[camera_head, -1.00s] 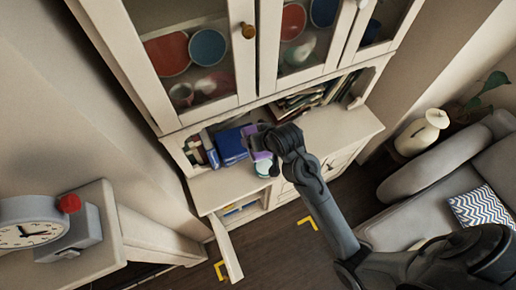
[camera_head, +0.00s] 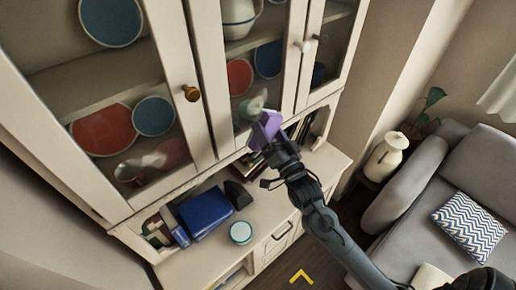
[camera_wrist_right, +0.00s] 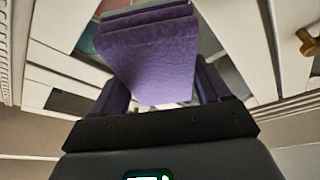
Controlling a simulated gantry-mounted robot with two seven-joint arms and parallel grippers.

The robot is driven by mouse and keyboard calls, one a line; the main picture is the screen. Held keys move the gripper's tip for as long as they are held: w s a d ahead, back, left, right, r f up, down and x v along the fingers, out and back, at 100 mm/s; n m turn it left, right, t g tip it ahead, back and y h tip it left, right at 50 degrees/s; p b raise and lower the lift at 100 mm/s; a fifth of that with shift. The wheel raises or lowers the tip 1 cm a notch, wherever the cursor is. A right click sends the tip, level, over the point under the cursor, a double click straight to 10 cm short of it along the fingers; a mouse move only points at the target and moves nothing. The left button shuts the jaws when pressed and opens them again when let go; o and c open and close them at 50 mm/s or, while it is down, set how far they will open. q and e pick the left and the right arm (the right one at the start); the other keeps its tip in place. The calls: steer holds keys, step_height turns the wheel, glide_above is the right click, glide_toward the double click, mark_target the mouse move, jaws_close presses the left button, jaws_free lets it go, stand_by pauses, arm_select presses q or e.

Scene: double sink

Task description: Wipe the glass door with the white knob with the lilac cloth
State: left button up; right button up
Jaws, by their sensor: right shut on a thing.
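The glass door with the white knob (camera_head: 304,47) is the middle door (camera_head: 205,80) of the cabinet, closed, with plates and a jug behind its pane. My right gripper (camera_head: 273,143) is shut on the lilac cloth (camera_head: 266,129), a folded block in front of this door's lower part. In the right wrist view the cloth (camera_wrist_right: 150,55) sits between the fingers of the gripper (camera_wrist_right: 161,88) and hides much of the cabinet. I cannot tell whether the cloth touches the glass. My left gripper is not in view.
The left glass door has a brass knob (camera_head: 191,93), also in the right wrist view (camera_wrist_right: 307,42). A grey sofa (camera_head: 410,185) and a cream vase (camera_head: 386,158) stand at right.

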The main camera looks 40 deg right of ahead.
mark_target(250, 104)
steer(key=shift+s+d+r, duration=0.15)
steer(key=shift+d+r, duration=0.25)
steer(key=shift+d, duration=0.1)
steer(key=shift+w+r+h, duration=0.1)
steer(key=shift+w+h, duration=0.1)
steer(key=shift+h, duration=0.1)
steer(key=shift+w+b, duration=0.65)
steer(key=shift+w, duration=1.95)
steer(key=shift+w, duration=0.15)
steer(key=shift+w, duration=0.85)
steer(key=shift+d, duration=0.1)
